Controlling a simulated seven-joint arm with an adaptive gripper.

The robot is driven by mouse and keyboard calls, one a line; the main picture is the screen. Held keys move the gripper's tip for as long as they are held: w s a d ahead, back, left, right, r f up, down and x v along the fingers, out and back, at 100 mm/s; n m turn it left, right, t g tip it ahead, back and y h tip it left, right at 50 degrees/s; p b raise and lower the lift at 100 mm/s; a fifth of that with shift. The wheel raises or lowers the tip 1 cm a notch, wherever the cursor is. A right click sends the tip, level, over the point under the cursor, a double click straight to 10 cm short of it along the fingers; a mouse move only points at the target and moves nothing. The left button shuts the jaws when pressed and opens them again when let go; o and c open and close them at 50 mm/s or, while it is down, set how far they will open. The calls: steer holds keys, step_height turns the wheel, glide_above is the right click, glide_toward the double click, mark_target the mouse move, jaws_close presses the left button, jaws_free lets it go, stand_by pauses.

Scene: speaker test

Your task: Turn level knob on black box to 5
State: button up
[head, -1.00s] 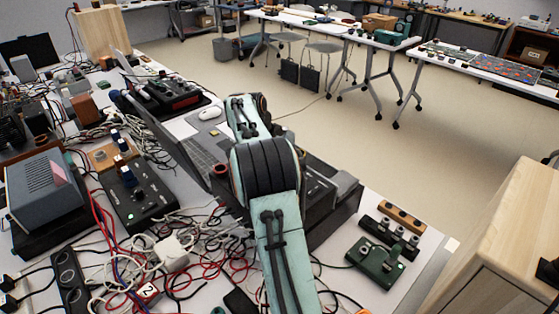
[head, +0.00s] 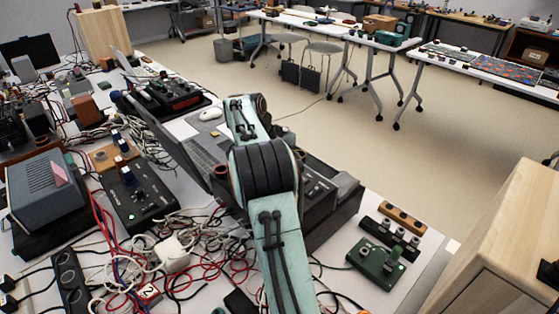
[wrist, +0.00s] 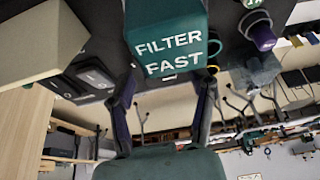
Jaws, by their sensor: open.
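In the wrist view, my gripper (wrist: 167,88) has its two dark fingers spread apart on either side of a green block marked "FILTER FAST" (wrist: 168,40). I cannot tell if the fingers touch it. A dark panel (wrist: 105,50) lies behind the block. A purple knob (wrist: 262,36) stands on the panel to the right, near a round pale-marked part. No "level" label is readable, so I cannot tell which knob is the level knob. In the head view, a large black box (head: 338,222) stands behind my arm, which hides part of it and my gripper.
A laptop (head: 200,155) and a black control box (head: 140,198) stand left of my arm among tangled cables. A green box (head: 380,262) and a dark strip with knobs (head: 390,236) lie at the right. A wooden cabinet (head: 510,235) stands further right.

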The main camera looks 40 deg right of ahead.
steer(key=v, duration=1.2)
steer(key=shift+a, duration=0.1)
